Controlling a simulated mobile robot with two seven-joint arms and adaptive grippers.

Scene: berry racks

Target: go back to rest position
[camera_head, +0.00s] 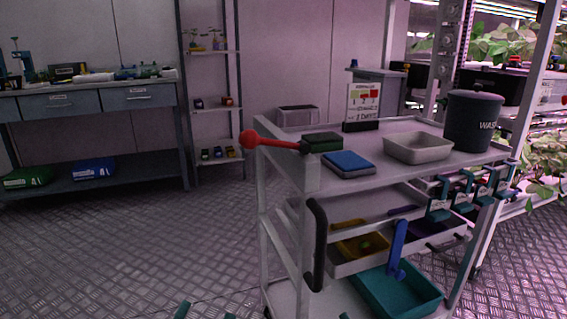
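My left gripper (206,314) shows only as two teal fingertips at the bottom edge of the head view. The tips stand apart with bare floor between them, so it looks open and empty. One small teal tip at the bottom edge, in front of the cart, looks like part of my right gripper (344,316). The rest of it is out of view, so its opening cannot be told. Both arms are out of the picture.
A grey cart (400,130) stands close at the right, with a red-knobbed lever (250,139), blue box (348,163), grey tray (418,149) and waste bin (472,122). A teal tray (395,292) is below. A bench (90,95) stands far left. Floor between is clear.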

